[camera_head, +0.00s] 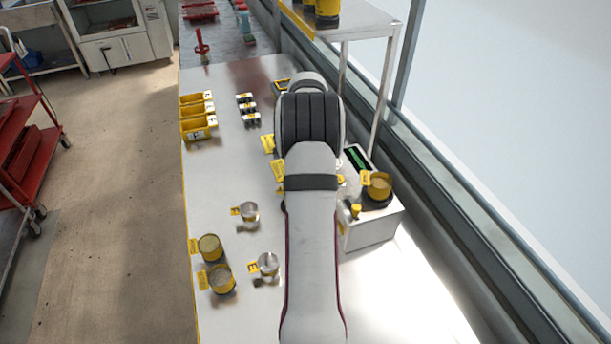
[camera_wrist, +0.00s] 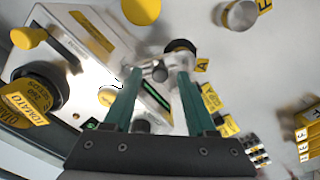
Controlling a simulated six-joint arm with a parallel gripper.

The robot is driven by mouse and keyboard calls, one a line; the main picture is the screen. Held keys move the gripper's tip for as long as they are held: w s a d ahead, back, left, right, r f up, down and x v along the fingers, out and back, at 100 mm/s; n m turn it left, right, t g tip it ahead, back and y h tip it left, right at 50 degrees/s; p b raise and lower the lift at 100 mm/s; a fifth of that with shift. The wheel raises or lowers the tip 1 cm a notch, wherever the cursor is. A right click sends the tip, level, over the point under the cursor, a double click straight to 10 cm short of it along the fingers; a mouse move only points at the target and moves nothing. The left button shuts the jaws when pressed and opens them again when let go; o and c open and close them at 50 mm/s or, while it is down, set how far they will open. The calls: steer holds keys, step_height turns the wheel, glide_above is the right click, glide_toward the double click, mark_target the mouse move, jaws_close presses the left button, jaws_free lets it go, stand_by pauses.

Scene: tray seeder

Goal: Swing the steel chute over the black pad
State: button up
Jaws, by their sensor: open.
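My gripper (camera_wrist: 158,73) shows in the wrist view with two green fingers apart. A small shiny metal piece (camera_wrist: 160,73), which looks like part of the steel chute, lies between the fingertips; I cannot tell whether either finger touches it. A dark round piece (camera_wrist: 180,46), perhaps the black pad, is just beyond the fingertips and partly covered by metal. The seeder's pale body (camera_wrist: 95,50) is left of the fingers. In the head view my arm hides the gripper, chute and pad; only the seeder box (camera_head: 372,232) shows at the right.
A tomato-labelled yellow pot (camera_wrist: 28,100) sits on a black holder, beside a yellow knob (camera_wrist: 28,37). Metal cups (camera_head: 249,212) and yellow-topped pots (camera_head: 222,279) stand left of my arm. Yellow bins (camera_head: 198,117) stand farther back. A shelf post (camera_head: 385,90) rises at the right.

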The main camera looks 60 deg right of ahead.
steer(key=shift+f, duration=0.2)
jaws_close()
stand_by(1.3)
